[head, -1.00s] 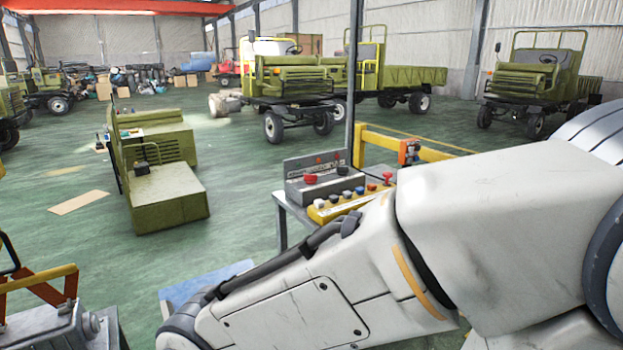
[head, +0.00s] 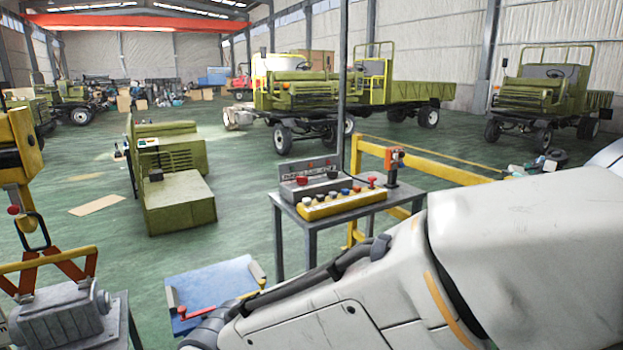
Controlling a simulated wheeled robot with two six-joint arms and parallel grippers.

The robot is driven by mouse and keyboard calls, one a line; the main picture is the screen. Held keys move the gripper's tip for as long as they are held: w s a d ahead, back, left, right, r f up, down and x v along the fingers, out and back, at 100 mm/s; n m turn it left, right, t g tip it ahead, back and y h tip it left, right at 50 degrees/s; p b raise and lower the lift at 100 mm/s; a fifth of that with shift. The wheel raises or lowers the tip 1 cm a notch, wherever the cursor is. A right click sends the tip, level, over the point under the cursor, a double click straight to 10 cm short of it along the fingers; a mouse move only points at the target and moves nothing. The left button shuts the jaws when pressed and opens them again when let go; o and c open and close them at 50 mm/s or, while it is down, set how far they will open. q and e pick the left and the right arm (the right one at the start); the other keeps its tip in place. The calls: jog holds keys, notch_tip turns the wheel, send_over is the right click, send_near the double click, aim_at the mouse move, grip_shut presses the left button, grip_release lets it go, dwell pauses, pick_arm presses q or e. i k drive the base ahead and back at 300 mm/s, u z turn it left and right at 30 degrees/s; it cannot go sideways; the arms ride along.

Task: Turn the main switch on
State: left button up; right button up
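A grey control box (head: 312,189) with red knobs on its face stands on a small metal table (head: 296,216). A yellow button panel (head: 341,204) with several coloured buttons and a red lever-like knob at its right end lies in front of it. Which control is the main switch, and its position, I cannot tell. My white right arm (head: 500,255) crosses the lower right, in front of the table's near right side. Neither of my grippers shows in this view.
A blue board (head: 210,287) with a red handle lies below. A grey housing (head: 65,318) with an orange lifting clamp is at lower left.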

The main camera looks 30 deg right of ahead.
aim_at(302, 181)
jog(key=z, duration=0.6)
jog(key=i, duration=0.7)
jog(key=z, duration=0.9)
jog(key=i, duration=1.6)
jog(key=u, duration=1.05)
jog(key=i, duration=0.55)
jog(key=u, duration=0.4)
